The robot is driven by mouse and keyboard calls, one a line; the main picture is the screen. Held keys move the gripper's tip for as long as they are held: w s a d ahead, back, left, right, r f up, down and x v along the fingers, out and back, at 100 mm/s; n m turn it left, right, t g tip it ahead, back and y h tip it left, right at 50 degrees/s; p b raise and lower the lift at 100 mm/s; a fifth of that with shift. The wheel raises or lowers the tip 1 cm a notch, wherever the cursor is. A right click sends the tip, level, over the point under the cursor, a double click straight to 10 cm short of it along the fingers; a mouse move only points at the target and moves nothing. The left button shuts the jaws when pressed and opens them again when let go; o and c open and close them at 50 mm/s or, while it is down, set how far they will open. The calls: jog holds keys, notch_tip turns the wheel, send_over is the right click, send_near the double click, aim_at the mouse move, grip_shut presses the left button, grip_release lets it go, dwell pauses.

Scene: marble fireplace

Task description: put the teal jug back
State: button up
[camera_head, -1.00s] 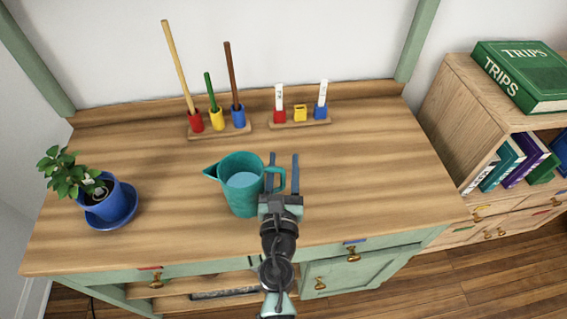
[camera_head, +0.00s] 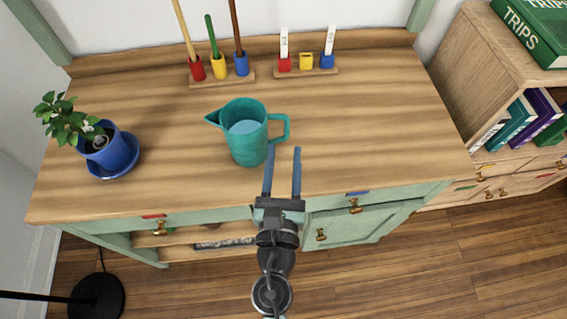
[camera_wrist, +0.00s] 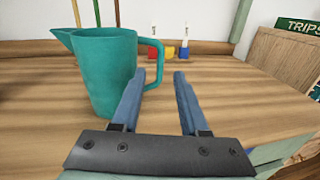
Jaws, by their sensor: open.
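The teal jug (camera_head: 245,138) stands upright on the wooden counter top (camera_head: 350,130), near its front middle. Its spout points left and its handle points right, and something pale blue shows inside. In the wrist view the jug (camera_wrist: 104,75) is at the left, with its handle beside the left finger. My gripper (camera_head: 284,150) is open, with nothing between its two blue fingers. In the head view its fingertips are in front of the jug, just below the handle. The wrist view also shows the open fingers (camera_wrist: 160,75); whether one touches the handle I cannot tell.
A blue potted plant (camera_head: 103,150) stands at the left. A rack with red, yellow and blue cups holding sticks (camera_head: 219,67) and a second small rack (camera_head: 306,64) stand at the back. A bookshelf (camera_head: 500,75) is at the right. The counter's right part is clear.

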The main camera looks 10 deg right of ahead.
jog(key=shift+s+a, duration=0.1)
jog(key=shift+s, duration=0.5)
jog(key=w+d+r+m+t+h, duration=0.2)
jog(key=w+r+m, duration=0.1)
jog(key=r+m, duration=0.9)
jog(key=w+d+r+m+t+h, duration=0.1)
jog(key=w+r+m+t+h, duration=0.15)
jog(key=r+m, duration=1)
jog(key=s+a+r+m+t+y, duration=0.1)
jog(key=s+a+r+m+y, duration=0.1)
jog(key=r, duration=0.7)
jog(key=s+a+r+m+t+y, duration=0.2)
jog(key=s+r+m+y, duration=0.1)
jog(key=r, duration=0.6)
jog(key=s+a+r+m+t+y, duration=0.2)
jog(key=s+r+m+y, duration=0.1)
jog(key=r, duration=0.7)
jog(key=shift+a+m, duration=0.35)
jog(key=shift+m, duration=0.1)
